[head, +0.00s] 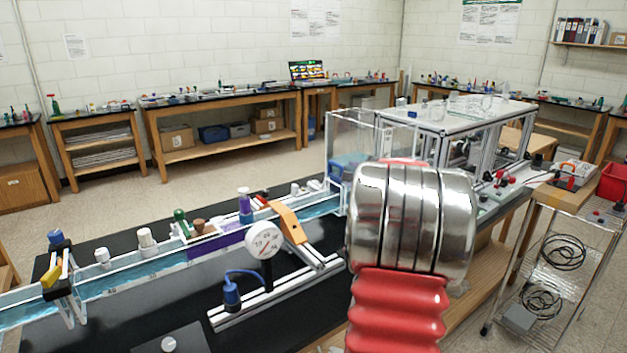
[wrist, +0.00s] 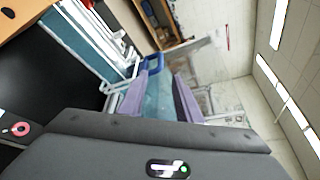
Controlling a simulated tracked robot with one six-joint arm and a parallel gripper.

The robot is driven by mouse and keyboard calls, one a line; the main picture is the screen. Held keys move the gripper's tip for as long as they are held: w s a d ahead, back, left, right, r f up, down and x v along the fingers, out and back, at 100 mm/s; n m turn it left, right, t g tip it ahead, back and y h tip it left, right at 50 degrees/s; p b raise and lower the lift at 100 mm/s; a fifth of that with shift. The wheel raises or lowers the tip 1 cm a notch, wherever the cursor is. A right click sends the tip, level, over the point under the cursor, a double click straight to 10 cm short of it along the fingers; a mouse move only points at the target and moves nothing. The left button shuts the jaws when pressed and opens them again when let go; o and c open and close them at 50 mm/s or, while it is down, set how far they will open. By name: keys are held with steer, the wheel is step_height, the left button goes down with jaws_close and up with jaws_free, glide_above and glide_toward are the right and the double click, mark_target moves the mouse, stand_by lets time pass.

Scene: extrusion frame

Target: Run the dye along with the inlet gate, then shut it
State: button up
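A long clear channel (head: 130,275) with blue water runs from the left edge to a clear tank (head: 345,140). A purple patch of dye (head: 215,243) lies in the channel's middle, below a purple-and-white bottle (head: 244,203). I cannot tell for sure which part is the inlet gate. A yellow-handled clamp (head: 52,275) sits across the channel at left. My gripper is hidden behind my red and silver arm in the head view. In the wrist view my gripper (wrist: 160,100) has its two mauve fingers apart, with teal water or tank wall behind the gap and nothing visibly held.
A round gauge (head: 263,240) and an orange lever-like part (head: 289,224) stand at the channel's front. A blue plug with a cable (head: 232,294) is on the black bench. A wire cart (head: 560,255) with coiled cables stands at right.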

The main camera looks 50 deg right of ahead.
mark_target(337, 165)
steer(key=shift+x, duration=6.9)
steer(key=shift+f, duration=0.1)
steer(key=shift+c, duration=0.4)
jaws_close()
